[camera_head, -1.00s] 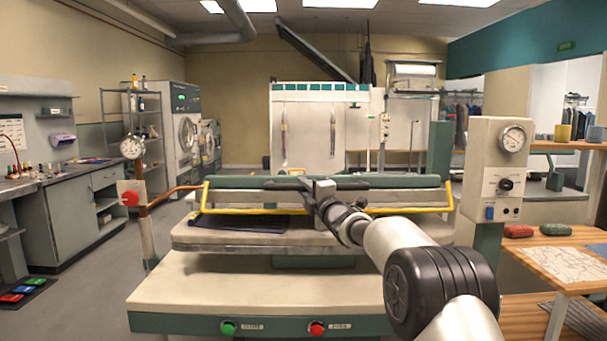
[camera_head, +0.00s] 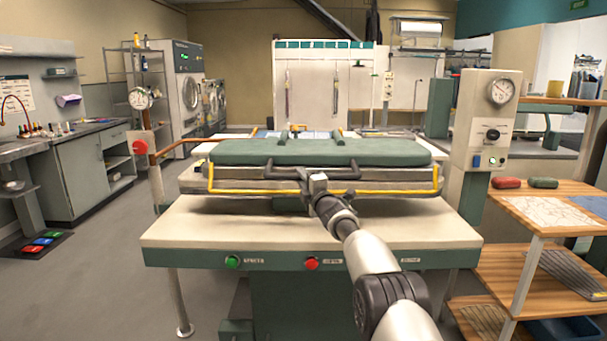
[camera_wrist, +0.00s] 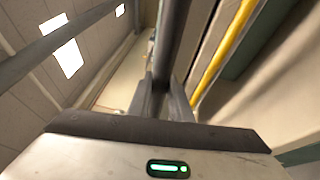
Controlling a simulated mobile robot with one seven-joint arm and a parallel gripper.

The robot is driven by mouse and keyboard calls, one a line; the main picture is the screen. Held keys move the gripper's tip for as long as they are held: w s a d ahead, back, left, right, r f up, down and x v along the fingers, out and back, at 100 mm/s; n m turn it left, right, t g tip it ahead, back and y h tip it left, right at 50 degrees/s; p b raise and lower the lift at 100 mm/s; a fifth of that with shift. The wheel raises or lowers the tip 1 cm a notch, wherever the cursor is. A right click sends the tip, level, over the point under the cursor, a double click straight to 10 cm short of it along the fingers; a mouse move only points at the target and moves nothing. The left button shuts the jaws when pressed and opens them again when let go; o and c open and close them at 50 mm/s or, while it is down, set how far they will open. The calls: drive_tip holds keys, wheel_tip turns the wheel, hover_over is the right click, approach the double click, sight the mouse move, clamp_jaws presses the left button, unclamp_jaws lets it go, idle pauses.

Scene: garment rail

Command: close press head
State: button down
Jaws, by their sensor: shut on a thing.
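The press head (camera_head: 320,152), with its green padded top, lies level and low over the pale lower board (camera_head: 190,183) of the press. A thin gap seems to show between them, but I cannot tell whether they touch. A yellow guard bar (camera_head: 230,192) runs along the head's front edge, with a black handle (camera_head: 283,173) beside it. My gripper (camera_head: 313,181) is shut on the handle near the middle of the front. In the wrist view the dark bar (camera_wrist: 172,45) runs between the fingers, with the yellow bar (camera_wrist: 224,52) to its right.
A gauge column (camera_head: 485,120) with a lit green lamp stands at the right. The press table (camera_head: 200,232) has a green and a red button. A red button post (camera_head: 141,147) stands at the left.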

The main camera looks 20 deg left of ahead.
drive_tip(key=shift+w+d+f, duration=0.1)
drive_tip(key=shift+f, duration=0.6)
drive_tip(key=c, duration=1.6)
unclamp_jaws()
drive_tip(key=shift+w+f, duration=0.1)
drive_tip(key=shift+f, duration=0.05)
drive_tip(key=shift+r, duration=0.35)
drive_tip(key=shift+s+d, duration=0.3)
drive_tip(key=shift+s, duration=0.1)
drive_tip(key=v, duration=1.6)
drive_tip(key=shift+s+f, duration=0.15)
drive_tip(key=shift+s, duration=0.05)
